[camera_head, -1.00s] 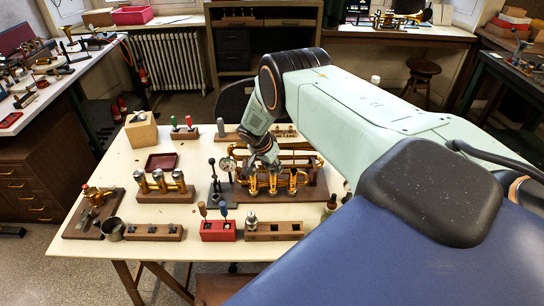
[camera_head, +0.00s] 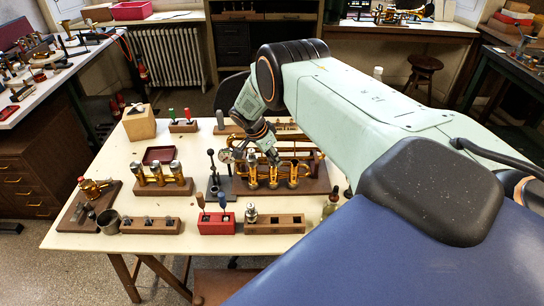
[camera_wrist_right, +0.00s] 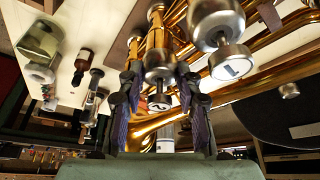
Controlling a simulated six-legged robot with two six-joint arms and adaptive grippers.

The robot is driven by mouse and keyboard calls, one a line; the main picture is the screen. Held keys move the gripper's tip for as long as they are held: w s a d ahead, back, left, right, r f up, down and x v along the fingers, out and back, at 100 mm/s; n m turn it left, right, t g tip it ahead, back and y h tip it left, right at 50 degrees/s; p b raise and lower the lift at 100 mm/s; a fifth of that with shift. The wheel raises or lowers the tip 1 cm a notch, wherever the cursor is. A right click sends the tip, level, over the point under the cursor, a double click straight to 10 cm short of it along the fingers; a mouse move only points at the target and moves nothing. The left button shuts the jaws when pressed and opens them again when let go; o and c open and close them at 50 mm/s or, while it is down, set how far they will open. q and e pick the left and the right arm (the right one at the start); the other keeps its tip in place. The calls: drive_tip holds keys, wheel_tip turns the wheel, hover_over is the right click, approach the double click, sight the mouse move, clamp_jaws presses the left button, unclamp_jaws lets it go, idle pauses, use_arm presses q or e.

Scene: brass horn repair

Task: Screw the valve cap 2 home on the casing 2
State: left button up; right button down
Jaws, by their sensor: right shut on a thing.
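The brass horn (camera_head: 310,170) lies on its wooden board on the table, with three upright valve casings in a row. My right gripper (camera_head: 271,158) points down over the middle one, casing 2 (camera_head: 273,180). In the right wrist view, the gripper's dark fingers (camera_wrist_right: 160,108) are shut on valve cap 2 (camera_wrist_right: 160,66), a silver cap whose knob bears a "2". The cap is in line with the brass casing 2 (camera_wrist_right: 157,35); I cannot tell whether a gap remains at the rim. A neighbouring silver cap marked "1" (camera_wrist_right: 230,62) stands close by. My left gripper is out of view.
Near the front stand a red block (camera_head: 216,225) with screwdrivers and a wooden block (camera_head: 285,223) with a silver part. A three-valve stand (camera_head: 162,186), a dark red tray (camera_head: 159,154) and a wooden box (camera_head: 139,122) are to the left. A small bottle (camera_head: 331,206) stands at the right.

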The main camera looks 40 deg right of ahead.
drive_tip(key=shift+m+g+b, duration=0.3)
drive_tip(key=shift+m+b, duration=0.5)
drive_tip(key=shift+b, duration=0.25)
drive_tip(key=shift+w+f+m+b, duration=0.1)
drive_tip(key=shift+m+b, duration=0.5)
drive_tip(key=shift+b, duration=0.4)
drive_tip(key=c, duration=0.8)
unclamp_jaws()
drive_tip(key=shift+g, duration=0.3)
drive_tip(key=v, duration=1.2)
drive_tip(key=shift+d, duration=0.25)
